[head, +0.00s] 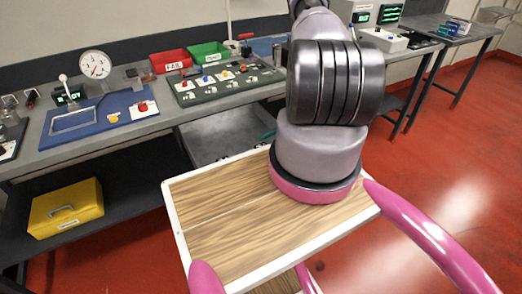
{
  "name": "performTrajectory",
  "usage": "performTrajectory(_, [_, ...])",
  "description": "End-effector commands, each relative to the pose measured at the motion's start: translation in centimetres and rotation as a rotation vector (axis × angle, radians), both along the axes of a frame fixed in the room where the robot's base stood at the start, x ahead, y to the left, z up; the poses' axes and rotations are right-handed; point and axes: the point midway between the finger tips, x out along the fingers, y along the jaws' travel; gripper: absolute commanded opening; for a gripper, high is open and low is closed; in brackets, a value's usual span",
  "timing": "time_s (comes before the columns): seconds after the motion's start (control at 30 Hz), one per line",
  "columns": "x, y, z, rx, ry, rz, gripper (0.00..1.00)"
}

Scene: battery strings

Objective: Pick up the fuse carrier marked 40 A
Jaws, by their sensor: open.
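No fuse carrier can be told for certain by its 40 A marking, as the labels are too small to read. A dark green board (240,88) on the bench holds several small coloured pieces, among them a blue one (205,78), a yellow one (226,74) and a dark one (244,68). I cannot tell which of them, if any, are fuse carriers. My arm rises at the right of the board, and my gripper is not in view.
On the bench stand a red bin (170,61), a green bin (208,53), a round gauge (95,65) and a blue mat (70,128). A yellow case (66,208) lies on the lower shelf. Red floor (440,150) is open at the right.

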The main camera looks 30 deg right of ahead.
Motion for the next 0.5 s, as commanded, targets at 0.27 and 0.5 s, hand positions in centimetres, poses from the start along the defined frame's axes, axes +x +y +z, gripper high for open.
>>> performTrajectory(0.27, [0.01, -0.03, 0.02, 0.000, -0.001, 0.000, 0.14])
performTrajectory(0.5, [0.01, -0.03, 0.04, 0.000, -0.001, 0.000, 0.00])
